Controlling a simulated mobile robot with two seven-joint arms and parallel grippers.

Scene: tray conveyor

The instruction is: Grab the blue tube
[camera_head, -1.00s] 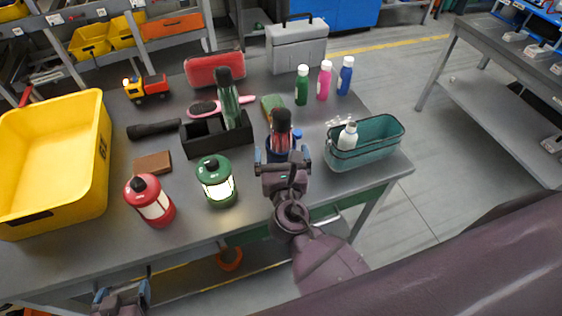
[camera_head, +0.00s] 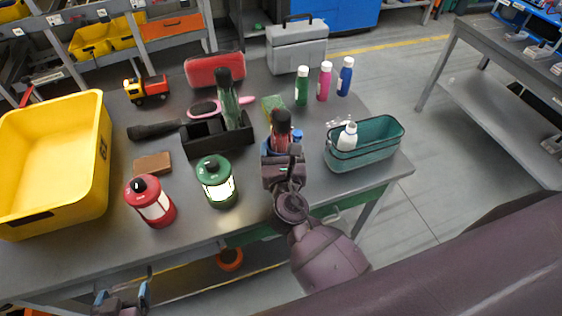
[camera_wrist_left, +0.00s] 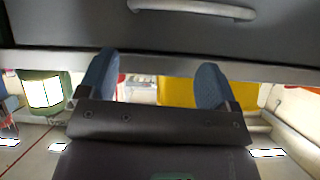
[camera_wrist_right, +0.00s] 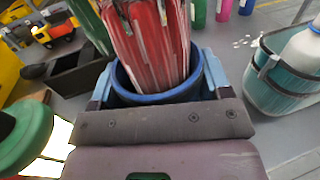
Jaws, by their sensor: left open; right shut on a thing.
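The blue tube (camera_wrist_right: 158,98) is an open, upright cylinder with a red, streaked object (camera_wrist_right: 150,45) standing in it; in the head view the red object (camera_head: 281,125) has a dark top. My right gripper (camera_wrist_right: 160,82) is shut on the tube, one blue finger on each side of it; in the head view the gripper (camera_head: 283,155) hides most of the tube. My left gripper (camera_head: 122,294) is open and empty, low in front of the table; its two fingers (camera_wrist_left: 157,72) are apart in the left wrist view.
A teal basket (camera_head: 365,160) with a white bottle stands right of the tube. A green lantern (camera_head: 213,181) and a black open box (camera_head: 205,147) are to the left. Green, pink and blue bottles (camera_head: 344,77) stand behind. A grey drawer front (camera_wrist_left: 70,25) faces my left gripper.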

